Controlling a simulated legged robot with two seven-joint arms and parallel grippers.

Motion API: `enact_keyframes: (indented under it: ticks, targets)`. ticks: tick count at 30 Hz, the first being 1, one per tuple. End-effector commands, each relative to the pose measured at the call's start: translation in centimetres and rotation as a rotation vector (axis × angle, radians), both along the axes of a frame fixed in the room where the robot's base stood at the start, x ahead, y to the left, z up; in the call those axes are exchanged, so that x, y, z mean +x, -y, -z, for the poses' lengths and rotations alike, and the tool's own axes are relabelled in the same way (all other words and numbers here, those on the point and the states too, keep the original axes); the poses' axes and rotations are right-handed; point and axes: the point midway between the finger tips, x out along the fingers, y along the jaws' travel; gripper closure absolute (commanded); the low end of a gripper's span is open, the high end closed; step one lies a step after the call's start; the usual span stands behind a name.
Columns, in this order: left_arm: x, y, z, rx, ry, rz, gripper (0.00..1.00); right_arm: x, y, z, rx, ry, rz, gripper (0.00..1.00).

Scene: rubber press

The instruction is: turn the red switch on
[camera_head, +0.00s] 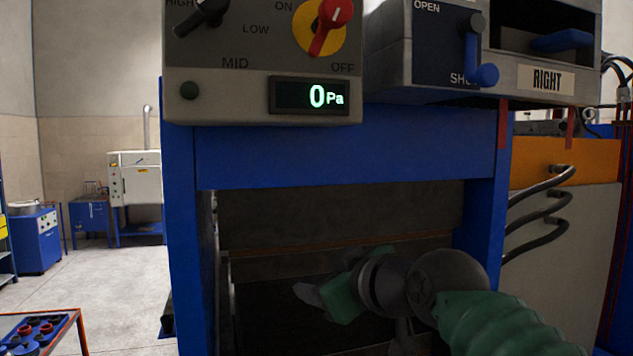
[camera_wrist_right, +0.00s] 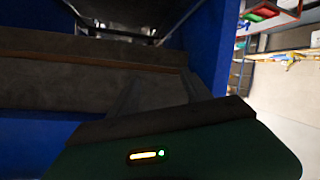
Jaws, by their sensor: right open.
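The red switch (camera_head: 327,25) is a red rotary handle on a yellow disc (camera_head: 303,26), at the top of the grey panel. ON is printed at its upper left and OFF at its lower right; the handle slants from upper right to lower left. My right gripper (camera_head: 318,294) is below the panel, in front of the dark opening of the blue frame, well apart from the switch. In the right wrist view its fingers (camera_wrist_right: 158,95) are spread with nothing seen between them. The switch is not in that view. My left gripper is not in view.
A black knob (camera_head: 203,14) and a display (camera_head: 310,96) reading 0 Pa share the panel. To the right is a box with a blue-handled lever (camera_head: 482,72) marked OPEN. The blue frame (camera_head: 345,148) runs between panel and gripper. Free floor lies at left.

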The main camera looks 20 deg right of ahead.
Motion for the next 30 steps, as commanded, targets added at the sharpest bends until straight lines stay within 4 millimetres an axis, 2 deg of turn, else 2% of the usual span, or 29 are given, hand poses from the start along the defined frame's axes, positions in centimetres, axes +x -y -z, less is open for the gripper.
enact_keyframes:
  ticks: [1, 2, 3, 5, 6, 9, 12, 16, 19, 24, 30]
  targets:
    - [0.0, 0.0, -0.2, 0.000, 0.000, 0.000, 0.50, -1.5, -0.1, -6.6, -0.018, 0.121, -0.033, 0.43]
    - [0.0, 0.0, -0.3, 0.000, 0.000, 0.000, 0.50, -2.9, 0.0, -10.5, -0.033, 0.196, -0.055, 0.43]
    - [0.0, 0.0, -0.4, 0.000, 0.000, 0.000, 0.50, -5.1, 0.2, -15.4, -0.058, 0.294, -0.079, 0.43]
    - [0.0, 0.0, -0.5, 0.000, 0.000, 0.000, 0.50, -8.8, 0.8, -21.6, -0.095, 0.429, -0.107, 0.43]
    - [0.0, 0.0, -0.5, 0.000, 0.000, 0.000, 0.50, -11.4, 1.4, -25.1, -0.116, 0.510, -0.118, 0.43]
    - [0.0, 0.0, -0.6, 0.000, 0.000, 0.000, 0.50, -16.4, 2.4, -30.6, -0.163, 0.653, -0.133, 0.43]
    - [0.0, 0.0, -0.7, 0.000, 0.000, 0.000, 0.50, -18.6, 2.9, -32.9, -0.189, 0.718, -0.137, 0.43]
    - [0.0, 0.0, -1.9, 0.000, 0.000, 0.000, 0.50, -18.0, 2.7, -33.9, -0.194, 0.727, -0.137, 0.43]
    - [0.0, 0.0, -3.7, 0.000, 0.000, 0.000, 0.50, -16.1, 1.8, -34.8, -0.194, 0.723, -0.141, 0.43]
    - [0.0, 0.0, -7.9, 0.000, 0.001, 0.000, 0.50, -12.2, 0.4, -36.5, -0.193, 0.723, -0.141, 0.43]
    - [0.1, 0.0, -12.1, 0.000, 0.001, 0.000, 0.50, -8.3, -1.0, -37.7, -0.191, 0.723, -0.141, 0.43]
